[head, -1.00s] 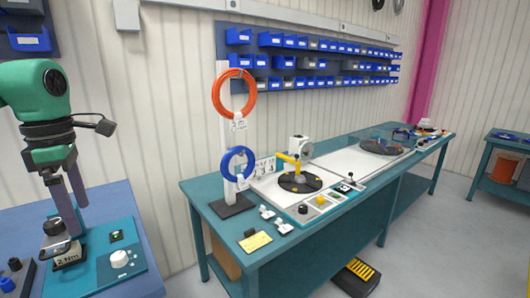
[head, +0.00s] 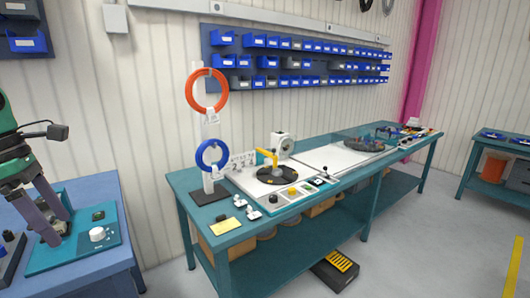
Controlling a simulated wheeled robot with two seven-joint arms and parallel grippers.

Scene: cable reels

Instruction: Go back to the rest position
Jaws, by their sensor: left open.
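My left gripper (head: 53,222) is at the left edge, over the teal board (head: 75,252) on the blue table. Its two grey fingers are apart, and I see nothing between them. Part of my left arm is cut off by the picture edge. My right gripper is not in view. An orange cable ring (head: 207,93) and a blue cable ring (head: 212,156) hang on the white post at the near end of the teal workbench (head: 225,240).
The workbench carries a black turntable with a yellow arm (head: 272,173) and a yellow card (head: 225,226). Blue bins (head: 265,62) line the wall. A black and yellow pedal (head: 338,265) lies on the floor.

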